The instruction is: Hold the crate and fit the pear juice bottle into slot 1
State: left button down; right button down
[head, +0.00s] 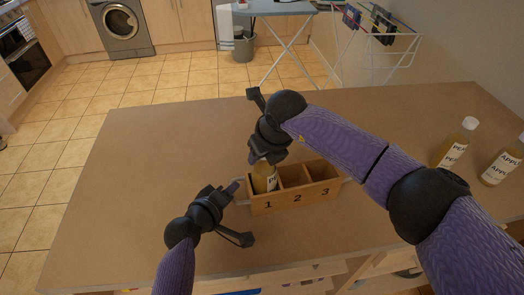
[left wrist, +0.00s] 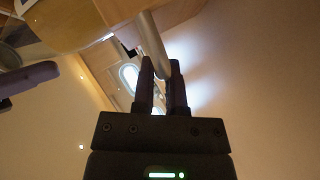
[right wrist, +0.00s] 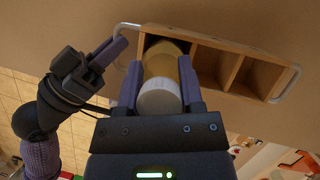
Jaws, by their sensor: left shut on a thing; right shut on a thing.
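The wooden crate (head: 297,201) stands on the table, with slots marked 1, 2 and 3 from left to right. My left gripper (head: 232,189) is shut on the crate's metal handle, which shows between its fingers in the left wrist view (left wrist: 155,45). My right gripper (head: 265,157) is shut on the pear juice bottle (head: 264,181), which has a white cap (right wrist: 160,99). The bottle is at slot 1, its lower end hidden behind the crate's front wall. I cannot tell how deep it sits. Slots 2 and 3 look empty.
Two more juice bottles stand at the table's right: one with a partly readable label (head: 455,146) and an apple one (head: 502,164). My right arm crosses over the table between them and the crate. The table's left side is clear.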

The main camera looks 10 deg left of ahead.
jog(key=shift+c, duration=0.7)
grip_release()
jog(key=v, duration=1.2)
jog(key=shift+w, duration=0.1)
